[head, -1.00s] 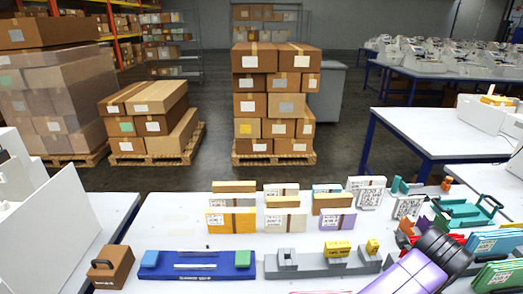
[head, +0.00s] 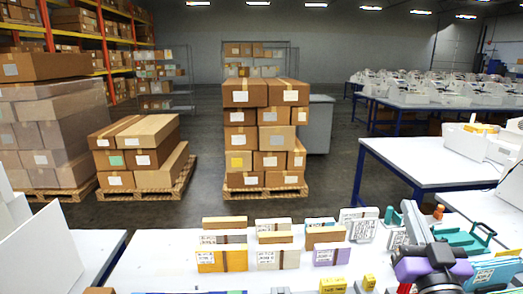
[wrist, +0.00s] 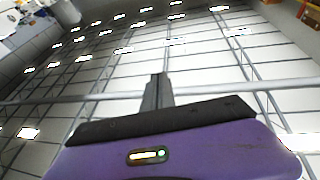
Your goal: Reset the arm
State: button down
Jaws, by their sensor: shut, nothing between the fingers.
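My gripper (wrist: 157,80) shows in the wrist view as a dark pair of fingers pressed together above a black and purple wrist body. It is shut and empty. It points up toward the ceiling, with no object near the fingertips. In the head view, my purple and black arm stands at the lower right, over the right part of the white table (head: 160,262). It covers some of the things behind it there.
Small cartons, among them an orange-fronted one (head: 222,261) and a purple-fronted one (head: 331,254), stand on the table. Yellow blocks (head: 333,285) sit at its front. A teal frame (head: 465,238) is close beside my arm. Stacked boxes (head: 262,140) stand on a pallet beyond.

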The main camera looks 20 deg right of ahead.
jog(key=s+a+f+n+y, duration=0.5)
jog(key=a+f, duration=0.1)
jog(key=a, duration=0.2)
jog(key=s+a+f+n+y, duration=0.4)
jog(key=s+a+f+y, duration=0.15)
jog(key=a, duration=0.25)
jog(key=s+a+f+m+g, duration=0.1)
jog(key=s+a+f, duration=0.1)
jog(key=s+f, duration=0.2)
jog(key=s+a+f+m+g, duration=0.1)
jog(key=s+a+f+g, duration=0.1)
jog(key=s, duration=0.7)
jog(key=s+a+f+m+g, duration=0.1)
jog(key=s+a+f+g, duration=0.1)
jog(key=s+f, duration=0.4)
jog(key=shift+s+a+b, duration=0.15)
jog(key=shift+a+b, duration=0.15)
jog(key=shift+a, duration=0.45)
jog(key=shift+h, duration=0.25)
